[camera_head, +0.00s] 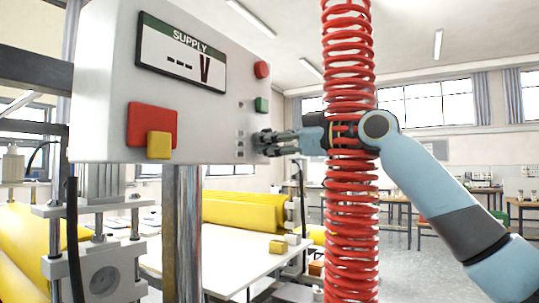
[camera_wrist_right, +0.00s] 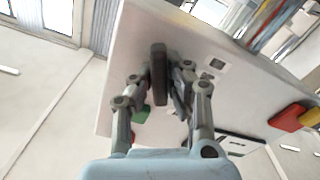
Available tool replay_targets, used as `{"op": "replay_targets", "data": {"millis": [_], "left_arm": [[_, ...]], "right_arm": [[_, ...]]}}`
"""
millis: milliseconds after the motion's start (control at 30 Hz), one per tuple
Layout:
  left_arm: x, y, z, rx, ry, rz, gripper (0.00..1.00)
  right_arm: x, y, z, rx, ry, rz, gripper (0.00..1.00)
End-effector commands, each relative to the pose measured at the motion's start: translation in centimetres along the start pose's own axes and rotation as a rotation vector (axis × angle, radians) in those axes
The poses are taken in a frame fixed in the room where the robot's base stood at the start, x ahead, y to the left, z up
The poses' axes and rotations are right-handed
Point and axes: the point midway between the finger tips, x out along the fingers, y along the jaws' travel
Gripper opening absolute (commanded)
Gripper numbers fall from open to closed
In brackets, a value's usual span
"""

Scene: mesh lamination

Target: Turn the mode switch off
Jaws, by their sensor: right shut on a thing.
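The grey control box (camera_head: 205,95) carries a display reading SUPPLY and "--- V" (camera_head: 182,55). My right gripper (camera_head: 262,143) reaches the lower right part of its front panel. In the right wrist view, the fingers of this gripper (camera_wrist_right: 163,80) are shut on a dark, elongated switch handle (camera_wrist_right: 158,72) on the panel, apparently the mode switch. In the head view the fingers hide this handle. Small markings (camera_head: 240,144) sit on the panel beside the fingertips. My left gripper is not in view.
A red button (camera_head: 261,69) and a green button (camera_head: 262,104) sit above my right gripper. A large red block (camera_head: 150,122) and a yellow one (camera_head: 159,146) are on the box's left side. A white table with yellow rolls (camera_head: 240,212) stands below.

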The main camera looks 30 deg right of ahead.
Motion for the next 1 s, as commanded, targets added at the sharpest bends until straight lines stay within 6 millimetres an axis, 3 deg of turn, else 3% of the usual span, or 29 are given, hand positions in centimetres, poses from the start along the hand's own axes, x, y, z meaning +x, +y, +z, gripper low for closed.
{"op": "replay_targets", "data": {"millis": [400, 1000], "left_arm": [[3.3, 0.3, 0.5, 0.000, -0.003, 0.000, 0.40], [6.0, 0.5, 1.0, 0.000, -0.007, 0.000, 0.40]], "right_arm": [[0.0, -0.3, 0.3, -0.395, -0.001, 0.000, 0.00], [0.0, -0.6, 0.4, -0.926, -0.001, -0.002, 0.00]]}}
